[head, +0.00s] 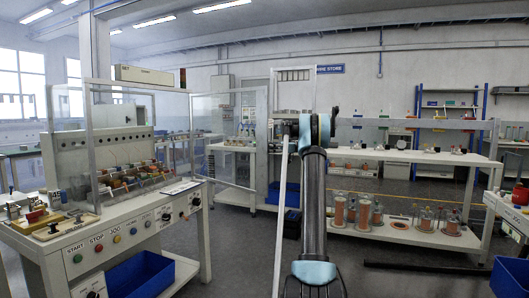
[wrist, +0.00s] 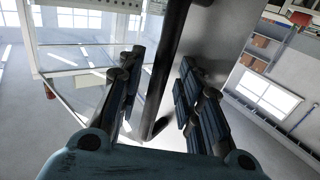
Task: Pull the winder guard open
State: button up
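The winder (head: 130,180) stands at the left in the head view, with clear framed guard panels (head: 72,150) around its spools. Another clear framed panel (head: 225,140) stands beside its right side; I cannot tell if it is the guard's moving part. In the head view my gripper (head: 288,128) is at the end of my raised arm, right of these panels, small and partly hidden. In the wrist view my gripper (wrist: 157,75) has its fingers wide apart. A dark bar (wrist: 172,60) shows between them; I cannot tell whether they touch it or whether it is a handle.
A bench front carries a row of buttons (head: 98,245) and a blue bin (head: 140,275) sits under it. A white shelf (head: 400,230) with copper spools stands at the right. A thin pale upright (head: 280,220) runs beside my arm. Open floor lies between.

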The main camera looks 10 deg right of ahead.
jog(key=d, duration=0.7)
jog(key=shift+w+d, duration=0.3)
jog(key=shift+w, duration=0.05)
jog(key=shift+f, duration=0.1)
